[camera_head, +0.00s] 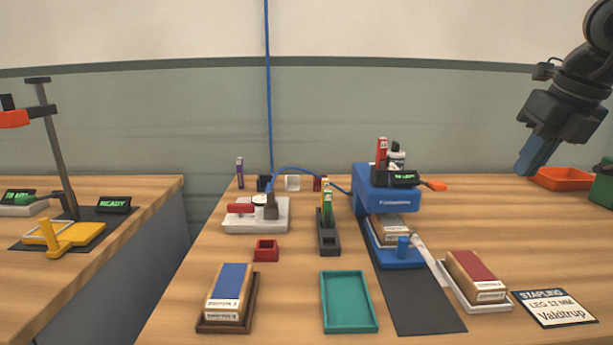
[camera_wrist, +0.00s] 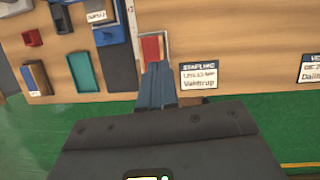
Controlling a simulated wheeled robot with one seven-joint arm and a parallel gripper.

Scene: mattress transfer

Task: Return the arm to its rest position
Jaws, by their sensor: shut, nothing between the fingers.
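My gripper (camera_head: 535,155) is raised at the right of the head view, above the table's right side and apart from everything on it. Its blue fingers (camera_wrist: 155,88) are shut together with nothing between them. In the wrist view the fingertips overlap the tray with the red-topped box, seen from above. That red-topped box (camera_head: 476,273) sits in a white tray (camera_head: 503,307) on the table (camera_head: 280,320).
A blue machine (camera_head: 388,199) holds a box on a dark mat (camera_head: 415,305). A teal tray (camera_head: 349,302) is empty. A blue-topped box (camera_head: 229,293) lies in a brown tray. A "STAPLING" card (camera_head: 553,307) lies at right. An orange bin (camera_head: 565,179) stands behind my gripper.

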